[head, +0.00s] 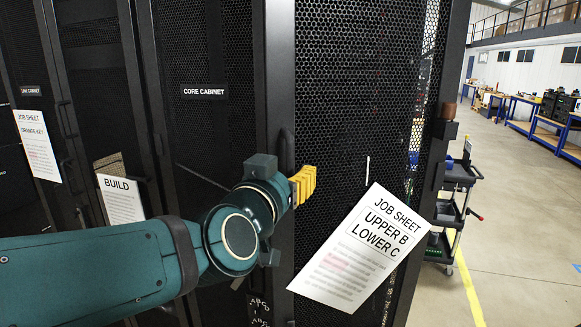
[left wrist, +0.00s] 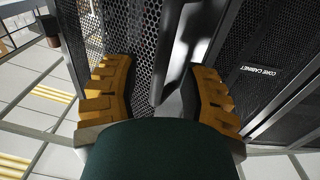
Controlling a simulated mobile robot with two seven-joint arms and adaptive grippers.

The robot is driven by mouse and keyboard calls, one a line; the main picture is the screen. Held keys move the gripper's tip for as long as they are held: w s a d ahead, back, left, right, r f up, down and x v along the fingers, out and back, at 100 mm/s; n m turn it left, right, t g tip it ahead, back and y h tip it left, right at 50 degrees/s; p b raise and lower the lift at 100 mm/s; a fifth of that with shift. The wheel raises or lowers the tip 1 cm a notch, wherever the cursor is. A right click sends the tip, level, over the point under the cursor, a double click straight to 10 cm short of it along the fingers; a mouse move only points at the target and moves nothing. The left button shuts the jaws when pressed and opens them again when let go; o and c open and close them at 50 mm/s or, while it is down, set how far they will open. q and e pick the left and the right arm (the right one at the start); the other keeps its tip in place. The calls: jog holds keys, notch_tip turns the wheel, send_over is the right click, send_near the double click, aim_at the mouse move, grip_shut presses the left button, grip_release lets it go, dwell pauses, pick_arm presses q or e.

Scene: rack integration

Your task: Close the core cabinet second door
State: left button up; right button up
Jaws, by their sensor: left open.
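The core cabinet's label (head: 204,91) is on the mesh door at left of centre. The second mesh door (head: 350,95), with a tilted job sheet (head: 362,248) in front of it, stands to the right, set at an angle to the labelled door. A dark upright handle (head: 287,150) is on this door's left edge. My left gripper (head: 303,185), with yellow fingers, is just below and right of the handle. In the left wrist view the gripper (left wrist: 160,100) is open, with a dark bar (left wrist: 170,50) between its fingers; contact cannot be told. My right gripper is not in view.
Another cabinet (head: 95,60) with paper sheets stands at the left. A black cart (head: 455,205) stands behind the door on the right. Blue workbenches (head: 522,112) line the far wall. The floor (head: 515,230) at the right is open.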

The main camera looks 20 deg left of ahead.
pick_arm(q)
jog(key=shift+w+d, duration=0.1)
jog(key=shift+w, duration=0.95)
grip_shut()
jog(key=shift+w, duration=0.1)
